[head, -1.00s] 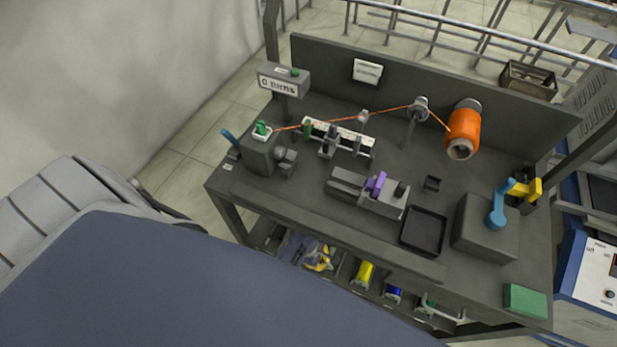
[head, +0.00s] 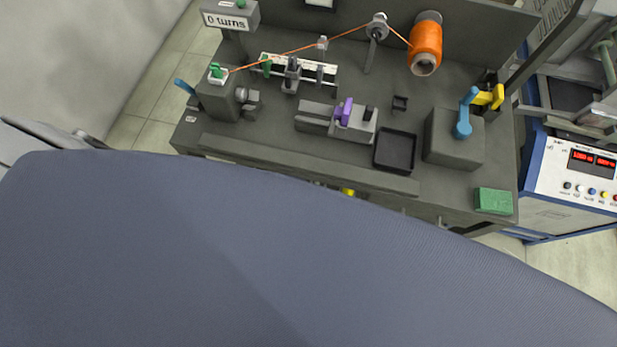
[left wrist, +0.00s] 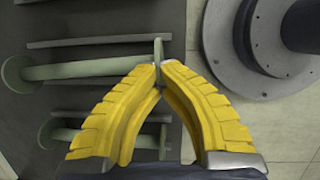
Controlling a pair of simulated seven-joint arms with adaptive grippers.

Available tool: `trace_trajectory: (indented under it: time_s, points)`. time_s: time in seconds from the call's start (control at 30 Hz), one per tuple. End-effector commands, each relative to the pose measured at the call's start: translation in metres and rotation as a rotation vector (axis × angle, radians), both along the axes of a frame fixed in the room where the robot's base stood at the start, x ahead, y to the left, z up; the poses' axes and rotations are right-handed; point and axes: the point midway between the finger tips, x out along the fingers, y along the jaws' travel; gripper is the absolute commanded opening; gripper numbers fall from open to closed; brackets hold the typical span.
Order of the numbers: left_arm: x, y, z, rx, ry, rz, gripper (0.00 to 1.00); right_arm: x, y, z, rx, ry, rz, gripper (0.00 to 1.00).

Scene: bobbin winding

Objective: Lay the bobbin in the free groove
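In the left wrist view my left gripper (left wrist: 161,72) has its yellow fingertips drawn together on the thin end flange of a pale green bobbin (left wrist: 85,69). The bobbin's shaft runs left from the tips, between two grey ribs of a dark rack (left wrist: 95,16). I cannot tell whether it rests in that groove or hangs just above it. A second pale green bobbin (left wrist: 105,138) lies between ribs below, partly behind a finger. No clearly empty groove shows. Neither gripper shows in the head view, and my right gripper is in no view.
The winding bench (head: 280,165) carries an orange wire spool (head: 426,46), a guided wire, a black tray (head: 395,151) and a green block (head: 493,201). A blue-and-white cabinet with a red display (head: 592,162) stands at the right. A pale green part (head: 606,60) shows at the right edge.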

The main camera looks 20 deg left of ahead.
Motion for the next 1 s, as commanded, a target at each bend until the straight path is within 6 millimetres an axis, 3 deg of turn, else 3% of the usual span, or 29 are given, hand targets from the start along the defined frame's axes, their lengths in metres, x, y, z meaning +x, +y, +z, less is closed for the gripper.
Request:
trace_trajectory:
  time_s: [0.27,0.53,1.0]
  points:
    - [0.0003,0.0003,-0.0006,0.0,-0.001,0.0,0.0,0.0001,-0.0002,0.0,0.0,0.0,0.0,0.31]
    - [0.0001,0.0002,-0.0006,0.0,0.0,0.0,0.3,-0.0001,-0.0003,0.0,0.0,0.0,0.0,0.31]
    - [-0.0008,0.0019,0.0074,-0.001,-0.001,0.001,0.31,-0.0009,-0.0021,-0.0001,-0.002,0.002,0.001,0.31]
